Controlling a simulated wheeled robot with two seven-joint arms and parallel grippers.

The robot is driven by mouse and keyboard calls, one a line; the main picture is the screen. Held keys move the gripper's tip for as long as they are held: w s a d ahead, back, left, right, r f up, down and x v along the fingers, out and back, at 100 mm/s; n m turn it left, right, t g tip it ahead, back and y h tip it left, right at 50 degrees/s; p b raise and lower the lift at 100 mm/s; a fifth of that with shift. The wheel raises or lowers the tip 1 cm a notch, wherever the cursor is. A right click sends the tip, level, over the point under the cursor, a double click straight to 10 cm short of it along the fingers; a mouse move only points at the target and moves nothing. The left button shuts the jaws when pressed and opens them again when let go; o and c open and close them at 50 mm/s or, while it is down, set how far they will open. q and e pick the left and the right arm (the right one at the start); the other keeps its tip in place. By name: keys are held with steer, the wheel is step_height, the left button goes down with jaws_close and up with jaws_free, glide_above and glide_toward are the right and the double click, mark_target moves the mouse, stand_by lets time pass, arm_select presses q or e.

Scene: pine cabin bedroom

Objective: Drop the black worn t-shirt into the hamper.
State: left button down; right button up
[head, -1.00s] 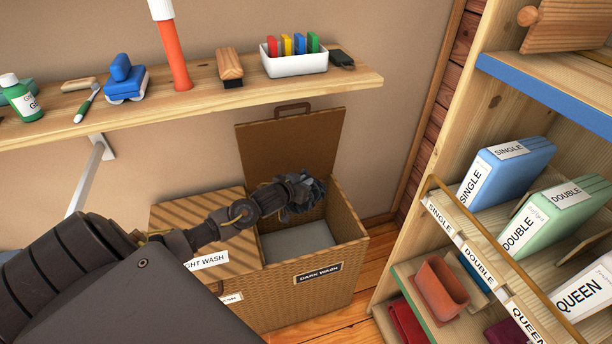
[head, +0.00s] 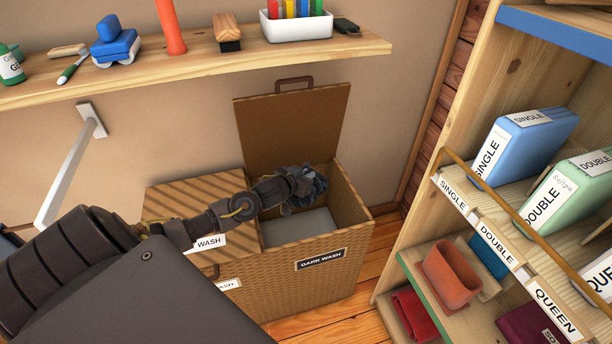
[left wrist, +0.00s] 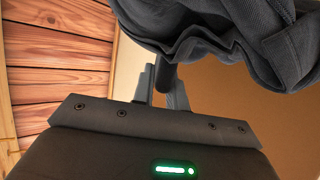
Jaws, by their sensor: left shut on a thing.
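The hamper (head: 285,285) is a woven box with two sections. Its right section, labelled DARK WASH (head: 321,259), has its lid (head: 292,125) raised against the wall. The left section's striped lid (head: 190,196) is closed. My left gripper (head: 296,186) is shut on the crumpled dark grey-black t-shirt (head: 312,187) above the open section. The cloth also fills the top of the left wrist view (left wrist: 225,40), partly hiding the fingers. The visible hamper floor (head: 300,224) looks bare. My right gripper is not in view.
A wooden wall shelf (head: 200,68) with brushes and a white tray (head: 296,27) runs above the hamper. A bedding rack (head: 440,170) with labelled folded sets stands at the right. Wooden floor (head: 345,310) shows between hamper and rack.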

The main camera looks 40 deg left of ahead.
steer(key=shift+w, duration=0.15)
arm_select(q)
steer(key=c, duration=1.3)
jaws_free()
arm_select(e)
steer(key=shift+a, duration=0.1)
arm_select(q)
steer(key=shift+s, duration=0.1)
steer(key=shift+s+r, duration=0.1)
steer(key=shift+s, duration=0.2)
steer(key=shift+p+v, duration=0.4)
steer(key=shift+v, duration=4.65)
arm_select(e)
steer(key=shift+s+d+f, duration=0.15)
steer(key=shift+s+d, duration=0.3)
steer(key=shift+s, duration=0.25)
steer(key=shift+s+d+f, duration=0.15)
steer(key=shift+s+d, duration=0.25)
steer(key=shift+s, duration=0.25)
arm_select(q)
steer(key=shift+w, duration=0.1)
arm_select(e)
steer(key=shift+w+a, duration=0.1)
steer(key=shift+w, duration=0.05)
